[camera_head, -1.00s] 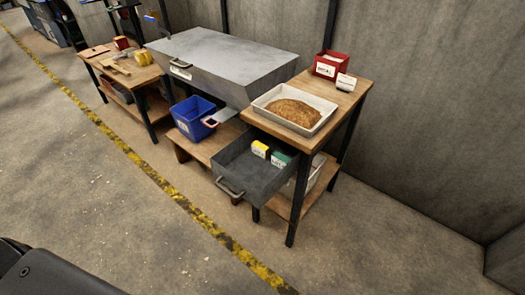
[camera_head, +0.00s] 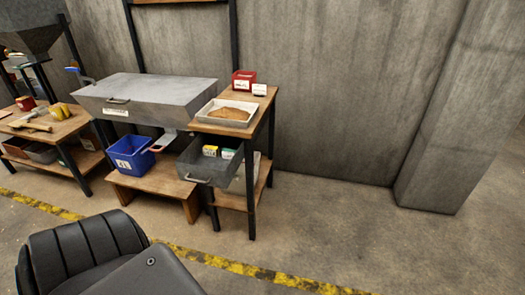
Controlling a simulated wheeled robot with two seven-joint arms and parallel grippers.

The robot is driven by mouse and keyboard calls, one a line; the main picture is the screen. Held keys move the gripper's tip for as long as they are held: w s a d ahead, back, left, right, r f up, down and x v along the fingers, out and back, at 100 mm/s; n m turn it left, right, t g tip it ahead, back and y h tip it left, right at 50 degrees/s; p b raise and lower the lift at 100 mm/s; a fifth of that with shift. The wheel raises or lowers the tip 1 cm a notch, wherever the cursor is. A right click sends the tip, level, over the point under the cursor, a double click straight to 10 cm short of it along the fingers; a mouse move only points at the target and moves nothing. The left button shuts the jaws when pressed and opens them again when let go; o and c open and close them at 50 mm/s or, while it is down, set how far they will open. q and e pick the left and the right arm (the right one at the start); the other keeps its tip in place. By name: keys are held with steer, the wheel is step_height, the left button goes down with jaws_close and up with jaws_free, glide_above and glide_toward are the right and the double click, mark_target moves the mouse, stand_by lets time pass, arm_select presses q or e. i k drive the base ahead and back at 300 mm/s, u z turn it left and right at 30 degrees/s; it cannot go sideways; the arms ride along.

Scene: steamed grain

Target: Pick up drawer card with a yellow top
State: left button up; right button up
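The card with a yellow top (camera_head: 210,150) stands in the open grey drawer (camera_head: 193,176) under the right-hand wooden table. A card with a green top (camera_head: 227,153) stands just to its right in the same drawer. Both are small at this distance and their lower parts are hard to make out. Neither of my grippers is in view.
A white tray of grain (camera_head: 229,112) and a red box (camera_head: 243,80) stand on the right-hand table (camera_head: 262,98). A blue bin (camera_head: 131,154) sits left of the drawer on a low wooden stand (camera_head: 160,179). The floor (camera_head: 330,235) before the table is clear.

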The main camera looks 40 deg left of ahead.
mark_target(211, 151)
steer(key=i, duration=2.2)
steer(key=u, duration=0.7)
